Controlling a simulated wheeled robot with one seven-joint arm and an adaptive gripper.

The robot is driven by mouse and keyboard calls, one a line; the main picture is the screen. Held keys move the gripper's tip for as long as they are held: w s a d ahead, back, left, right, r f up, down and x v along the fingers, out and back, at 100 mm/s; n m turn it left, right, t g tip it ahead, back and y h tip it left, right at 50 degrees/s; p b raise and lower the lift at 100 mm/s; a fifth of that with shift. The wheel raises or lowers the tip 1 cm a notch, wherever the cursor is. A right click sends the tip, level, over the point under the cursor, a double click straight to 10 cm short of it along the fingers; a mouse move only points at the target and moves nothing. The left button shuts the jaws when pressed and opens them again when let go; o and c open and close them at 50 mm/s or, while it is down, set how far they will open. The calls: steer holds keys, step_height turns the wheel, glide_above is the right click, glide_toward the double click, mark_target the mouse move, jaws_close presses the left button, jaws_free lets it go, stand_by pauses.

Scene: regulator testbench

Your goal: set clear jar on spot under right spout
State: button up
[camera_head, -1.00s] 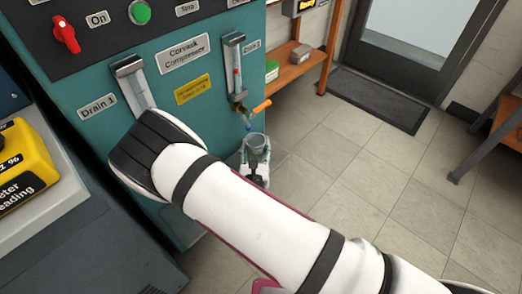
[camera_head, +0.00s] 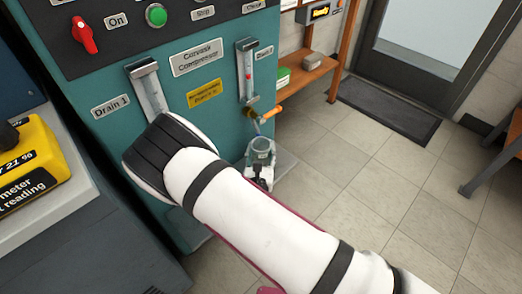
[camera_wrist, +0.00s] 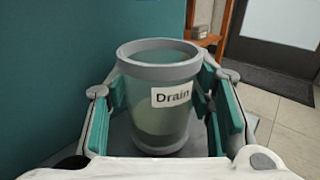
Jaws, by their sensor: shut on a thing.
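The clear jar (camera_wrist: 160,105), with a grey rim and a "Drain" label, stands upright between the teal finger pads of my gripper (camera_wrist: 165,110). The pads press on its sides. In the head view, the jar (camera_head: 261,152) and my gripper (camera_head: 259,174) are small beyond my arm. The jar is just below the right spout (camera_head: 257,127), which has an orange-handled valve (camera_head: 265,112) above it. The spot is hidden, and I cannot tell whether the jar's base touches the ledge.
The teal compressor cabinet (camera_head: 215,125) rises beside the jar. A left gauge (camera_head: 148,88) labelled Drain 1 is on its face. A yellow meter (camera_head: 30,165) sits on a bench at the left. Open tiled floor (camera_head: 370,200) lies to the right.

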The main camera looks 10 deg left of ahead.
steer(key=shift+f, duration=0.35)
steer(key=o, duration=1.4)
steer(key=shift+c, duration=0.2)
steer(key=shift+s, duration=0.15)
steer(key=s, duration=1.1)
steer(key=shift+s+d, duration=0.35)
steer(key=shift+d, duration=0.05)
